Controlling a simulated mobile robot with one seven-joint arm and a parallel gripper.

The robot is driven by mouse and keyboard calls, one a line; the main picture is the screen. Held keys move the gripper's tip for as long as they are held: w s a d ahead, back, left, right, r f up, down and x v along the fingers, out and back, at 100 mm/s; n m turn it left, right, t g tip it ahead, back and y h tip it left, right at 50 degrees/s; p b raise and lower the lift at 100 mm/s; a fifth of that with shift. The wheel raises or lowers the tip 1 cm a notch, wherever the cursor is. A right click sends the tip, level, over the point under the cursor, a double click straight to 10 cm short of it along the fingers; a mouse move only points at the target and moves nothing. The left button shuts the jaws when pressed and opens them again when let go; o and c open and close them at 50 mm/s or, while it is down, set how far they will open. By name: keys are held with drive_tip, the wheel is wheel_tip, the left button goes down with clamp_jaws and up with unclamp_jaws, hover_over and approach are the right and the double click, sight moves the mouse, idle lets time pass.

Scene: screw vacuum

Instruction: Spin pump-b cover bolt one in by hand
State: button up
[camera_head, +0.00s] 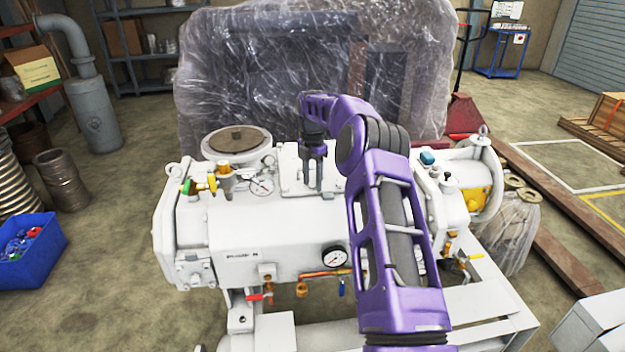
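The white pump (285,237) fills the middle of the head view, with a lettered front face too small to read surely. A flat raised cover plate (290,178) sits on its top, partly hidden by my gripper. My gripper (313,190) hangs from the purple arm, pointing down at the plate, with dark fingers close to its surface. I cannot tell whether it touches the plate or holds a bolt. The cover bolts are too small or hidden to pick out surely.
A pressure gauge (334,257) and small valves are on the pump's front. A round flange (237,140) and a yellow valve (224,180) stand left of the plate. A motor with a yellow part (475,198) is at right. A plastic-wrapped crate (250,75) stands close behind.

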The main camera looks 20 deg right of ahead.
clamp_jaws()
